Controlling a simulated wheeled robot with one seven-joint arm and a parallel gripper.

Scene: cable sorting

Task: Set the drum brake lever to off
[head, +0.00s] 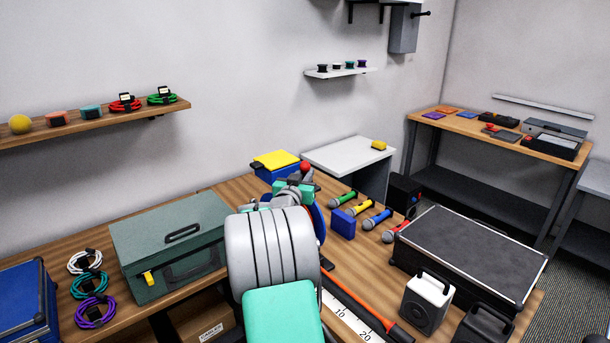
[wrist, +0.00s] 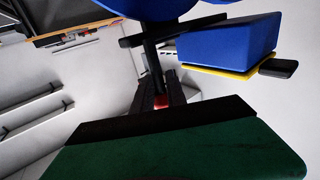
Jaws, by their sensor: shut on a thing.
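The drum brake lever (head: 305,167) shows its round red knob at the tip of my arm in the head view. My gripper (head: 301,178) is at the lever, just below the knob, and is shut on it. My forearm hides most of the cable drum (head: 318,216), of which a blue rim shows. In the wrist view the picture is turned over: the blue drum (wrist: 165,6) is at the top edge. Red of the lever (wrist: 154,103) shows beside dark parts above my green gripper housing. The fingertips are not clear there, and I cannot read the lever's setting.
A blue case with a yellow lid (head: 275,160) stands close behind the lever. Several microphones (head: 360,208) and a blue box (head: 343,223) lie right of the drum. A green toolbox (head: 170,240) stands left. A black-topped case (head: 470,250) is at right.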

